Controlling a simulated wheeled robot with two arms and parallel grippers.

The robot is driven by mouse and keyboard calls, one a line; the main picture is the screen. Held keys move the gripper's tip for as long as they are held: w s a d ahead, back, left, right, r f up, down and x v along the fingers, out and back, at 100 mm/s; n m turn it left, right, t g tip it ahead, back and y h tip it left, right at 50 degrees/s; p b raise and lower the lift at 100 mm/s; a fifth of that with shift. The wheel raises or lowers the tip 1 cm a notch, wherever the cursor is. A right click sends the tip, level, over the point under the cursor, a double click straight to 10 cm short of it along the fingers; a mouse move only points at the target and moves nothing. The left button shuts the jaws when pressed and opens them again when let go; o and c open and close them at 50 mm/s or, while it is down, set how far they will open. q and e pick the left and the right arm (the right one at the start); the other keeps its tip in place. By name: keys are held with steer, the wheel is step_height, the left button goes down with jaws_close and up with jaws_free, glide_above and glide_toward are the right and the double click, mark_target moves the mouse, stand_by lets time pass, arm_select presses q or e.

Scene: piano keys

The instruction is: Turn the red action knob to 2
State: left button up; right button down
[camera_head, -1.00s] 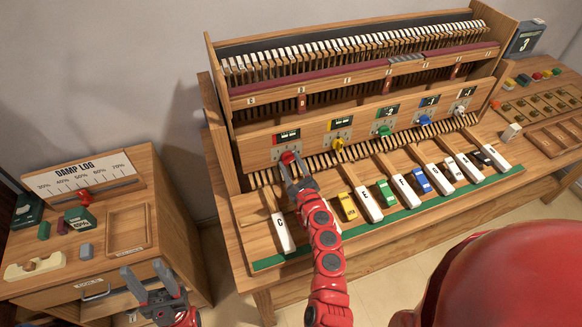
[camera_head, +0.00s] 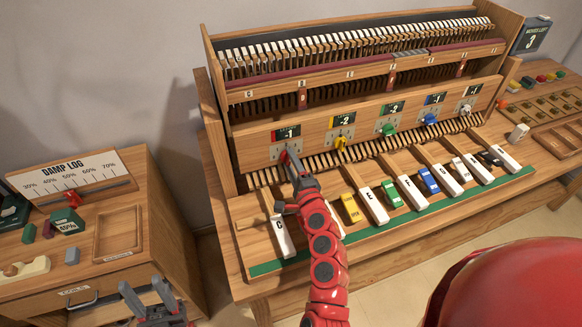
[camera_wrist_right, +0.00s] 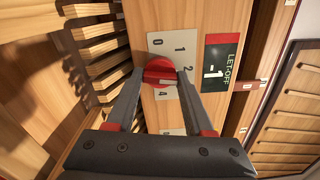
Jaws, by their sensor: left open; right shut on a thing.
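The red knob (camera_wrist_right: 160,70) sits on a pale plate (camera_wrist_right: 160,46) marked with 0, 1, 2 and 4. A finger covers part of the plate near the 2. The display beside it reads "LET-OFF -1" (camera_wrist_right: 214,66). My right gripper (camera_wrist_right: 160,80) is shut on the red knob, one finger on each side. In the head view the knob (camera_head: 284,156) is the leftmost on the wooden panel and is partly hidden by my right gripper (camera_head: 289,158). My left gripper (camera_head: 143,289) is open and empty at the lower left, in front of the damp log cabinet.
To the right on the panel are yellow (camera_head: 341,142), green (camera_head: 389,130), blue (camera_head: 430,119) and white (camera_head: 466,108) knobs.

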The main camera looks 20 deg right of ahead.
steer(key=shift+f+n+b, duration=0.1)
steer(key=shift+n+b, duration=0.35)
steer(key=shift+n, duration=0.45)
steer(key=shift+c, duration=1.4)
jaws_free()
steer(key=shift+s, duration=0.1)
